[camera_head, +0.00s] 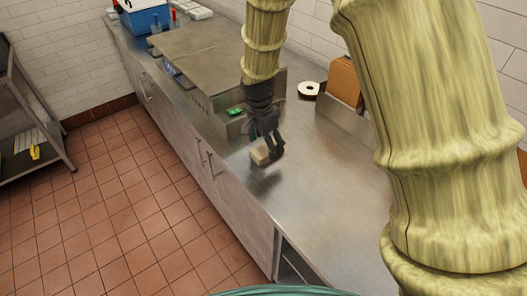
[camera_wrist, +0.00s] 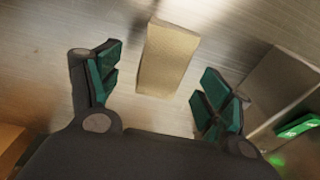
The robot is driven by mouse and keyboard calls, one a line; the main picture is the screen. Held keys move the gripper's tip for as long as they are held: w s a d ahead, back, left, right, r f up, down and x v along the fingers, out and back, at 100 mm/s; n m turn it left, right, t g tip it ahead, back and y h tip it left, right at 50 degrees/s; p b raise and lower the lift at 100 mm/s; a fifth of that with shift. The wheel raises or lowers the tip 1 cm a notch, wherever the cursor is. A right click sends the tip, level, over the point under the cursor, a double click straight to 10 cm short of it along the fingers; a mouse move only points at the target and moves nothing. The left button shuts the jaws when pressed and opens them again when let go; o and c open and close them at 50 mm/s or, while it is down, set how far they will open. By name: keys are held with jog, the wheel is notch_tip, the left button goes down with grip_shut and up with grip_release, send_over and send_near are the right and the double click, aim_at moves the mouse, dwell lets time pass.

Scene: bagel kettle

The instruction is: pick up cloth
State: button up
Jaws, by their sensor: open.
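The cloth (camera_head: 261,156), a small tan folded block, lies on the steel counter in the head view, partly hidden by my gripper (camera_head: 271,148). In the wrist view the cloth (camera_wrist: 167,57) is a beige rectangle ahead of and between my fingers. My gripper (camera_wrist: 160,88) is open and empty, with green-padded fingers on either side of the cloth line. The fingers appear close above the counter; whether either touches the cloth cannot be told.
The steel counter (camera_head: 330,200) is bare in front and to the right of the cloth. A metal appliance with a green light (camera_head: 235,111) stands just behind. A white roll (camera_head: 308,89) and brown box (camera_head: 345,80) stand at the back. A blue bin (camera_head: 147,20) is at the far end.

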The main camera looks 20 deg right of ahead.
aim_at(266, 150)
jog(key=shift+f+p, duration=0.4)
jog(key=shift+f, duration=1.15)
jog(key=shift+c, duration=0.4)
jog(key=c, duration=1)
jog(key=shift+c, duration=0.2)
jog(key=shift+r, duration=0.15)
